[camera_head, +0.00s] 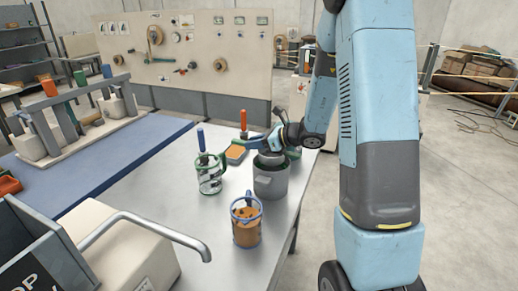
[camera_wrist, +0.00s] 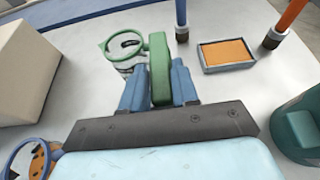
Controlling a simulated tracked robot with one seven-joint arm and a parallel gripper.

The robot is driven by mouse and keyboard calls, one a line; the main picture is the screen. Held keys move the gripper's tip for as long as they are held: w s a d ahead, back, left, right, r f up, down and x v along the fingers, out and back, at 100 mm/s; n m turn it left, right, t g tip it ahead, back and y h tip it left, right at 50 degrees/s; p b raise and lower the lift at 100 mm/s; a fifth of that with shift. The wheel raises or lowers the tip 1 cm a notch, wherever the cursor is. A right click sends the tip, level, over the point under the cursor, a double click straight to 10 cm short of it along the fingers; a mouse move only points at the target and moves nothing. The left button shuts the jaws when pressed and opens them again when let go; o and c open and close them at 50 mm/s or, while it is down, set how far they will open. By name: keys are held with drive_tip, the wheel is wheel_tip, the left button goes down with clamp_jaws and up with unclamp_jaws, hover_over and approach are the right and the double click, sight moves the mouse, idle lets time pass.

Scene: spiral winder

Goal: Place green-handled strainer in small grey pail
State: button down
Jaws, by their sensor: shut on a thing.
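The green-handled strainer (camera_head: 209,181) is a clear or mesh cup with a green rim, upright at the left of the small grey pail. In the wrist view its green ring (camera_wrist: 122,44) is ahead of my gripper. My gripper (camera_wrist: 160,88) has its blue fingers shut on the upright green handle. In the head view my gripper (camera_head: 238,145) reaches in from the right above the pail. I cannot tell whether the strainer touches the table. The small grey pail (camera_head: 270,184) stands on the table under my wrist, its opening partly covered; the wrist view does not show it.
A blue-rimmed cup with orange contents (camera_head: 246,232) stands in front. A blue-handled brush (camera_wrist: 182,20), an orange-handled brush (camera_wrist: 287,20) and an orange pad in a tray (camera_wrist: 227,54) are behind. A teal container (camera_wrist: 300,130) stands at right.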

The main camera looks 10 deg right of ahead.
drive_tip(key=shift+f, duration=1.15)
drive_tip(key=shift+f, duration=0.65)
drive_tip(key=c, duration=0.8)
unclamp_jaws()
drive_tip(key=shift+c, duration=0.2)
drive_tip(key=shift+r, duration=0.1)
